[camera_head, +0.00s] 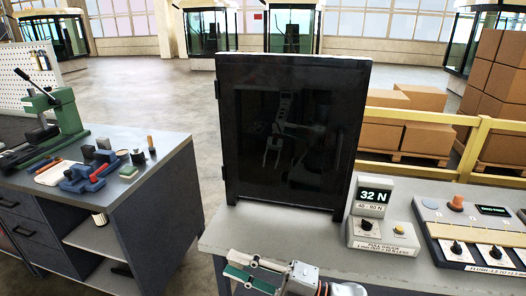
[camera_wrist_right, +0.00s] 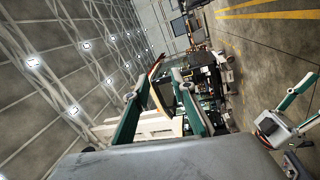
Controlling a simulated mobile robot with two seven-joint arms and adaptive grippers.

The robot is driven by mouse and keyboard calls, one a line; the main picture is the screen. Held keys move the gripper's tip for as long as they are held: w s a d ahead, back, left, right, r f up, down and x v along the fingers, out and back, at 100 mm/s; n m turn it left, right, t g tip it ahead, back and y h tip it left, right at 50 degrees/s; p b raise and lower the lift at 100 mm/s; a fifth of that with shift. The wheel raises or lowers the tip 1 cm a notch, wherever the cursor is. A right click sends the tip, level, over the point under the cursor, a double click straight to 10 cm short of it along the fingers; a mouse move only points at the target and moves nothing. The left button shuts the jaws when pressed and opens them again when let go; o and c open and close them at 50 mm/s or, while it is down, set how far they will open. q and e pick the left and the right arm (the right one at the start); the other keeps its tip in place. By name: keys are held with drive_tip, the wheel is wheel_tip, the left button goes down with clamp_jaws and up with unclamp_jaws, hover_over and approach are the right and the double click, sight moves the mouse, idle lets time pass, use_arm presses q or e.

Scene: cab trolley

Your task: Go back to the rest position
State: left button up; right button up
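My right gripper (camera_head: 238,266) is low in the middle of the head view, in front of the workbench's near edge, with its fingers pointing left. In the right wrist view its two green fingers (camera_wrist_right: 160,85) stand apart with nothing held between them. My left gripper is not in the head view. A green and white gripper, which looks like my left one (camera_wrist_right: 308,100), shows at the right edge of the wrist view, its fingers spread and partly cut off. I see nothing in it.
A dark cabinet (camera_head: 292,75) stands on the grey workbench (camera_head: 225,235), with dim reflections in its door. A force gauge (camera_head: 372,197) and a control panel (camera_head: 480,240) stand to its right. A table (camera_head: 165,150) with tools and a green press (camera_head: 60,120) is at left.

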drive_tip(key=w+d+f+m+t+h, duration=0.1)
drive_tip(key=d+f+m+t+h, duration=0.95)
drive_tip(key=d+f+m, duration=0.55)
drive_tip(key=s+d+f+m+g+h, duration=0.5)
drive_tip(key=s+d+f+m, duration=0.5)
drive_tip(key=s+f, duration=0.5)
drive_tip(key=shift+d+f+m+g+h, duration=0.15)
drive_tip(key=shift+d+m+g+h, duration=0.2)
drive_tip(key=shift+d+h, duration=0.55)
drive_tip(key=shift+s, duration=0.1)
